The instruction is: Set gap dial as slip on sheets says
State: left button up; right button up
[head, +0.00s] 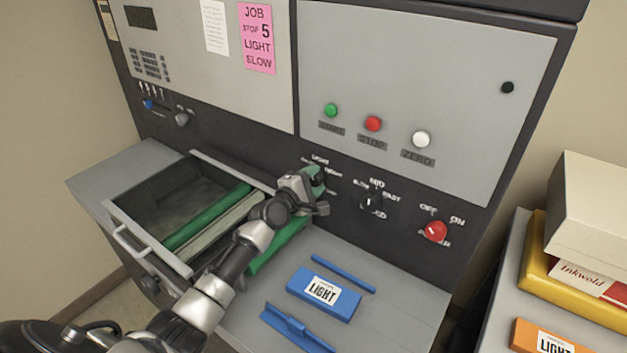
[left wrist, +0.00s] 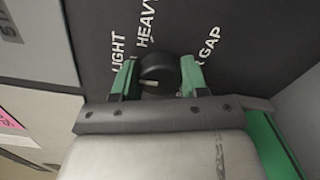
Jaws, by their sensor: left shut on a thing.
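My left gripper (head: 313,184) reaches the machine's dark panel, below the big grey cover. In the left wrist view its green fingers (left wrist: 158,77) are shut on the black gap dial (left wrist: 160,68), one on each side. The panel around the dial reads LIGHT, HEAVY and GAP, with some lettering hidden. A pale mark shows on the dial; I cannot tell which word it points at. In the head view the gripper hides the dial. A white slip (head: 322,291) reading LIGHT lies on a blue pack (head: 345,305) on the grey shelf. My right gripper is not in view.
A pink note (head: 257,38) reads JOB, STOP 5, LIGHT, SLOW. Right of the gripper are a speed knob (head: 371,200) and a red power knob (head: 436,231). Blue bars (head: 343,273) lie by the pack. An orange pack (head: 535,335) and boxes stand at right.

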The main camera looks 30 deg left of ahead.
pick_arm(q)
jog(key=shift+f, duration=0.1)
jog(key=o, duration=0.9)
jog(key=shift+o, duration=0.2)
jog(key=shift+s, duration=0.15)
jog(key=s+a, duration=0.1)
jog(key=s, duration=0.9)
jog(key=shift+s+a+r+b, duration=0.25)
jog(key=shift+a+b, duration=0.1)
